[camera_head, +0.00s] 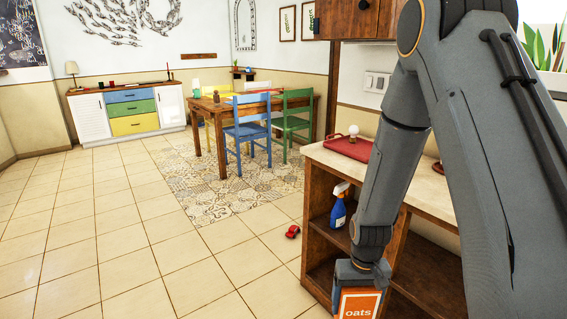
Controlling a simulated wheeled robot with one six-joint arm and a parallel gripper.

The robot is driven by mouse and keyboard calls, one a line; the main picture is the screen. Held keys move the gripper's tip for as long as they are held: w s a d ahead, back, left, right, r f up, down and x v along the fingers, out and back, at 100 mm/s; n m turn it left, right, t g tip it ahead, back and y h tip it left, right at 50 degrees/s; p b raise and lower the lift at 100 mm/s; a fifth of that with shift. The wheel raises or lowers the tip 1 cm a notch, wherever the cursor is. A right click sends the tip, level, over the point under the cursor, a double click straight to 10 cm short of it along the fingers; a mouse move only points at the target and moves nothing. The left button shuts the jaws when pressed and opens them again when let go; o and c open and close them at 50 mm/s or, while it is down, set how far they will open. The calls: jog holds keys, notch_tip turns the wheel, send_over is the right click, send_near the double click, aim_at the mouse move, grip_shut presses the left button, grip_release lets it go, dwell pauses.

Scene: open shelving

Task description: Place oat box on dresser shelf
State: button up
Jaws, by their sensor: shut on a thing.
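The oat box (359,304) is orange with a white border and the word "oats". It shows at the bottom edge, and its lower part is cut off by the frame. My gripper (360,277) is shut on the top of the box and holds it upright in front of the open wooden shelving. The shelving unit (318,215) has a pale top and open compartments. Its right part is hidden behind my arm. I cannot tell whether the box touches a shelf.
A blue spray bottle (339,208) stands on an upper shelf. A red tray (343,150) with a white bulb-like object lies on the top. A red toy car (292,231) is on the floor. A table (213,112) with chairs and a low cabinet (94,115) stand farther back. The left floor is clear.

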aim_at(360, 296)
jog(key=shift+s+r+p, duration=0.25)
jog(key=shift+r+p, duration=0.45)
jog(key=shift+r, duration=0.1)
jog(key=shift+s+r+p, duration=0.2)
jog(key=shift+r+p, duration=0.55)
jog(key=shift+r, duration=0.05)
jog(key=shift+s+r+p, duration=0.25)
jog(key=shift+r+p, duration=0.45)
jog(key=shift+r, duration=0.1)
